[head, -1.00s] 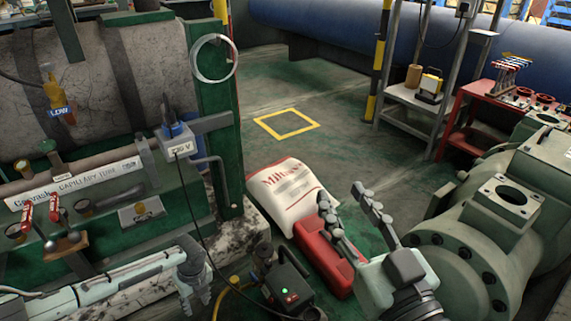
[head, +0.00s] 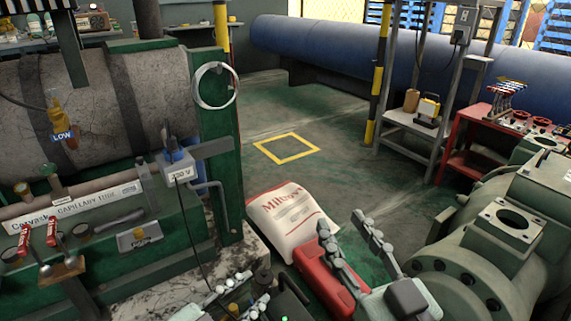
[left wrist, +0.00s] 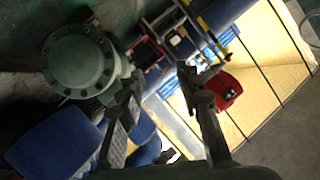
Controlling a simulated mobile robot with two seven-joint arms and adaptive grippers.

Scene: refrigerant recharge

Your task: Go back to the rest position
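My left gripper (head: 255,288) is at the bottom centre of the head view, beside the dark box with a green light. In the left wrist view its two fingers (left wrist: 160,78) stand apart with nothing between them. My right gripper (head: 350,232) is at the lower right of the head view. Its fingers are spread and empty, in front of the red case and left of the big green flanged machine. Neither gripper holds anything.
A white printed sack (head: 290,222) and a red case (head: 318,272) lie on the floor. The green flanged machine (head: 480,255) fills the right. A tank rig with red-handled valves (head: 52,232) stands left. The floor around the yellow square (head: 287,148) is clear.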

